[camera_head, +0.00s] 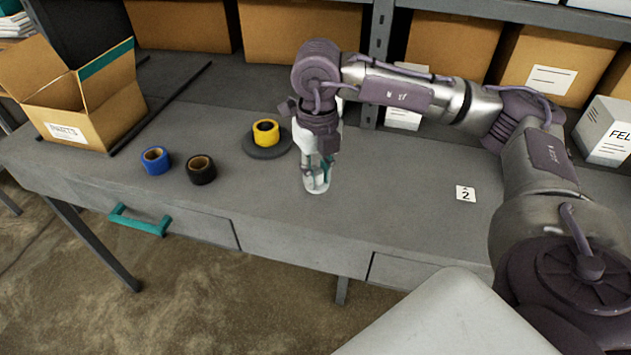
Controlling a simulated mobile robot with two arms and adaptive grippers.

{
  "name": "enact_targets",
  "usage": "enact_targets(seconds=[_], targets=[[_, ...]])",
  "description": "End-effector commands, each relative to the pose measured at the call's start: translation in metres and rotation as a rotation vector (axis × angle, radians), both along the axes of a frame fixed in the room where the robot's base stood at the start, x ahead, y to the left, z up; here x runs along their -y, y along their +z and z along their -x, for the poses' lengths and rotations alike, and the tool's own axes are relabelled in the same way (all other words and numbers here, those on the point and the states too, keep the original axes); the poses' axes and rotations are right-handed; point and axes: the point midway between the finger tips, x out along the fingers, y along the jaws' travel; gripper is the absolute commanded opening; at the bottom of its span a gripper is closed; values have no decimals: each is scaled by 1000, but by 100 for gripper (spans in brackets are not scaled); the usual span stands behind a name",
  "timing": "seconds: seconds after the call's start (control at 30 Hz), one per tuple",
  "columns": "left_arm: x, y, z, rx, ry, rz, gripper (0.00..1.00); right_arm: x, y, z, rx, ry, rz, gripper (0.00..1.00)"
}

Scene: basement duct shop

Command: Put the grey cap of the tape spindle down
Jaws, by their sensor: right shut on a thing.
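My right gripper (316,172) points down over the middle of the workbench (400,200). It is shut on the small light-grey cap (317,188), which is low at the bench top. The fingers hide part of the cap, and I cannot tell if it touches the surface. The tape spindle's dark round base (262,152) is to the left of the gripper, with a yellow tape roll (266,132) on it. The spindle's post is not clearly visible. My left gripper is not in view.
A blue tape roll (156,160) and a black tape roll (201,169) lie on the bench at left. An open carton (85,105) stands at the far left. A label marked 2 (465,194) is at right. Bench around the cap is clear.

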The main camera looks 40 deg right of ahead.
Motion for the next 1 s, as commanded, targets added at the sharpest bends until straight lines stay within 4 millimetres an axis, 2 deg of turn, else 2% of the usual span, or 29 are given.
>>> enact_targets(seconds=[0.13, 0.4, 0.8, 0.83, 0.93, 1.0], targets=[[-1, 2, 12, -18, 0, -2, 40, -1, -8, -5, -3, 1, 2, 8], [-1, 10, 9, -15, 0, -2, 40, -1, -42, -5, -2, 1, 1, 7], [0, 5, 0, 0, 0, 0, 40, -1, -49, -5, 0, 0, 0, 8], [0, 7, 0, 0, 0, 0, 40, -1, -47, -5, 0, 0, 0, 31], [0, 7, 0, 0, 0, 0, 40, -1, -47, -5, -1, 0, 1, 47], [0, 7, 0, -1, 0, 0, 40, -1, -47, -5, -1, 0, 1, 51]])
